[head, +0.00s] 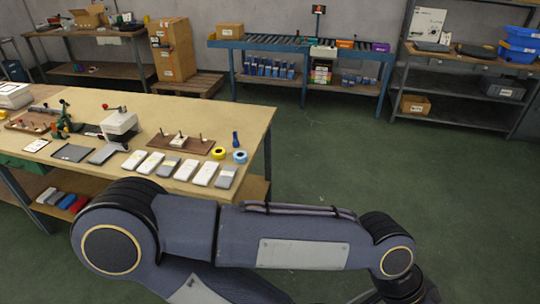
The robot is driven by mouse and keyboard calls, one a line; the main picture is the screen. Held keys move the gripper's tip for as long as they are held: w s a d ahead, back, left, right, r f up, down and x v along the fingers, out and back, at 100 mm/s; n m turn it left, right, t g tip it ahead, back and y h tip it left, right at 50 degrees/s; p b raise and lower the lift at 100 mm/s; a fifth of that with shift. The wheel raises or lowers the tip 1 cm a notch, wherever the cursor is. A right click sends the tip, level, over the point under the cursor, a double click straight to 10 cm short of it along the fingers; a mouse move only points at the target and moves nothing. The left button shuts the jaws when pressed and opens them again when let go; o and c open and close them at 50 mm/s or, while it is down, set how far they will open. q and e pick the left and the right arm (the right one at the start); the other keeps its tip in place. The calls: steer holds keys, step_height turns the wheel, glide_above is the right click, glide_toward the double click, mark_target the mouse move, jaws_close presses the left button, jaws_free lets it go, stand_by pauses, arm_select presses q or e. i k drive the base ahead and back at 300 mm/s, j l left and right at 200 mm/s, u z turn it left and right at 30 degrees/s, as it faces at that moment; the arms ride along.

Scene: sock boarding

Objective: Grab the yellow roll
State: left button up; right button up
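The yellow roll (219,153) is a small ring near the right end of the light wooden workbench (225,115), close to its front edge. A light blue roll (240,157) lies just to its right. No gripper is on or beside the yellow roll. One of my arms crosses the bottom of the head view, in front of the bench. Its far end leaves the picture at the lower right, and no gripper fingers show. My other arm cannot be made out.
A row of grey and white flat packs (154,163) lies left of the rolls. A dark blue upright item (236,139) and a brown pegged board (180,143) stand behind them. Green floor (330,160) is clear to the right. Shelving (450,88) stands at the back right.

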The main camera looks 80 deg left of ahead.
mark_target(218, 153)
steer(key=u, duration=3.3)
steer(key=i+u, duration=0.1)
steer(key=u, duration=0.3)
steer(key=l+u, duration=0.1)
steer(key=u, duration=0.3)
steer(key=i+l+u, duration=0.15)
steer(key=u, duration=0.25)
steer(key=i+l+u, duration=0.25)
steer(key=l, duration=0.15)
steer(key=l+u, duration=0.2)
steer(key=l, duration=0.2)
steer(key=i+l+u, duration=0.25)
steer(key=l, duration=0.85)
